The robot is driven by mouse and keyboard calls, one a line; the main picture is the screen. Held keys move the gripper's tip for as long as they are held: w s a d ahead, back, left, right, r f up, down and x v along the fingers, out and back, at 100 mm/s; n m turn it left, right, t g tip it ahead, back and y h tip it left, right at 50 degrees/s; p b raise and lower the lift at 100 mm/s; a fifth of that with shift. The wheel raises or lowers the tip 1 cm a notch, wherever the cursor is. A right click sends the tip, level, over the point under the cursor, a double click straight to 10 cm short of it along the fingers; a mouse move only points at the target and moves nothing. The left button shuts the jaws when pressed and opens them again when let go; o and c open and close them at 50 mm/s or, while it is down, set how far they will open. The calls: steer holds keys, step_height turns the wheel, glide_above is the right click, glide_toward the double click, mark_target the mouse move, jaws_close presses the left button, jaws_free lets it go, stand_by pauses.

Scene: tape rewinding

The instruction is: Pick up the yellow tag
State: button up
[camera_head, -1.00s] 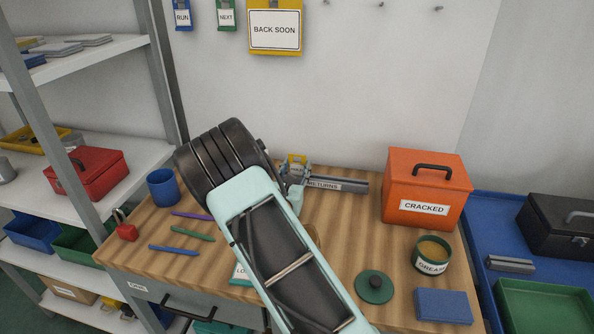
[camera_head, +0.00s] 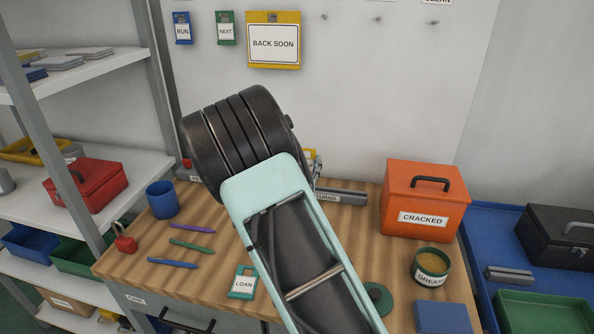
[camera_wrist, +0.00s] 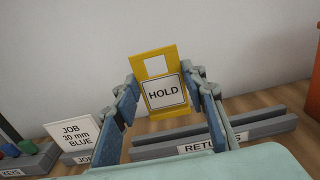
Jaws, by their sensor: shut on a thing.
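The yellow tag (camera_wrist: 142,68) is upright, with a white label reading HOLD and a pale square patch or opening above it. In the wrist view it stands between the two fingers of my gripper (camera_wrist: 164,95), which is shut on its sides. In the head view only a small yellow part of the tag (camera_head: 311,154) shows past my arm; most of my gripper is hidden there. The tag is above the grey RETURNS rack (camera_wrist: 265,127); whether its lower edge is clear of the rack is hard to tell.
The orange CRACKED box (camera_head: 425,190) stands right of the rack. A white JOB card (camera_wrist: 75,135) stands left of the gripper. The yellow BACK SOON sign (camera_head: 273,65) hangs on the wall. A LOAN tag (camera_head: 243,284) lies near the front edge.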

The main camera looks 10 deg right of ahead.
steer(key=s+d+r, duration=0.5)
steer(key=s+d, duration=0.1)
steer(key=s, duration=0.1)
steer(key=shift+s+d+r, duration=0.2)
steer(key=shift+s+d, duration=0.1)
steer(key=shift+s, duration=0.1)
stand_by(0.3)
steer(key=shift+w+r, duration=0.1)
